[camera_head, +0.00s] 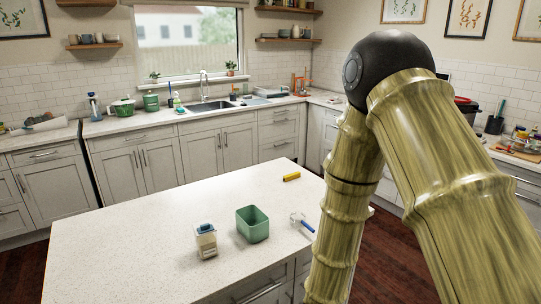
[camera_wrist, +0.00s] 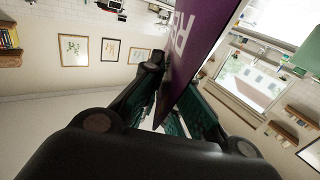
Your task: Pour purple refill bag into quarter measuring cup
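The purple refill bag (camera_wrist: 196,36), with pale lettering, fills the upper middle of the wrist view. My gripper (camera_wrist: 170,97) has its dark green finger pads on both sides of the bag's lower end and is shut on it. The bag and gripper do not show in the head view, where my arm rises at the right. A small clear cup with a blue handle (camera_head: 301,222), which looks like the measuring cup, is on the island counter (camera_head: 130,240) near its right edge. Its size marking and contents cannot be read.
A green open bin (camera_head: 253,226) stands left of the cup. A yellow cylinder (camera_head: 291,176) lies near the far right edge. The counter's left half is clear.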

